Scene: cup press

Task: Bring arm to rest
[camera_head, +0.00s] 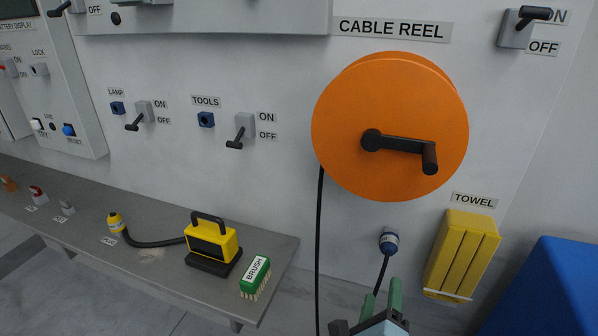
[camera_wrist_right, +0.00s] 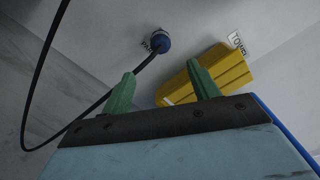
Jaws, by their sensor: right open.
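My right gripper (camera_head: 381,299) shows at the bottom of the head view, below the blue plug on the wall. Its two green fingers are apart with nothing between them, and they also show in the right wrist view (camera_wrist_right: 163,88). The blue plug (camera_head: 388,242) sits at the wall with a black cable, and in the wrist view the plug (camera_wrist_right: 158,41) is beyond the fingertips, apart from them. The yellow towel dispenser (camera_head: 461,255) is right of the gripper; in the wrist view the dispenser (camera_wrist_right: 230,70) is partly behind the right finger. My left gripper is not in view.
An orange cable reel (camera_head: 390,110) with a black crank is on the wall above. A grey shelf (camera_head: 165,270) at left bears a yellow lamp (camera_head: 211,240) and a green brush (camera_head: 255,278). A blue block (camera_head: 545,290) stands at the lower right. Switches line the wall.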

